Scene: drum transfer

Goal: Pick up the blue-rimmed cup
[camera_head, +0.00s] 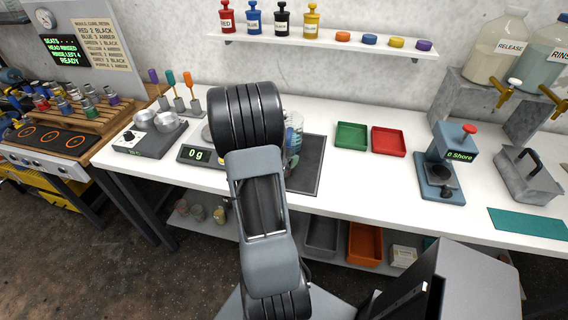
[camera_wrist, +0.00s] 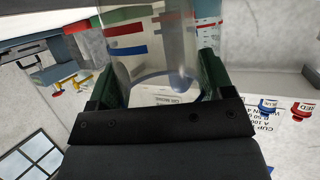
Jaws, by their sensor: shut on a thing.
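A clear cup (camera_wrist: 150,62) fills the space between the two dark green fingers of my gripper (camera_wrist: 160,80) in the wrist view. A curved blue band shows at its near end, and coloured things show through its wall. My gripper is shut on this cup, one finger on each side. In the head view, part of the clear cup (camera_head: 294,128) shows just right of my arm, over the left part of a dark mat (camera_head: 308,165). I cannot tell whether the cup touches the mat.
A scale reading 0 g (camera_head: 196,155) stands left of my arm. A green tray (camera_head: 351,136) and a red tray (camera_head: 388,141) lie to the right, then a blue press (camera_head: 440,165). A shelf (camera_head: 325,43) with coloured bottles hangs behind. Bench between red tray and press is clear.

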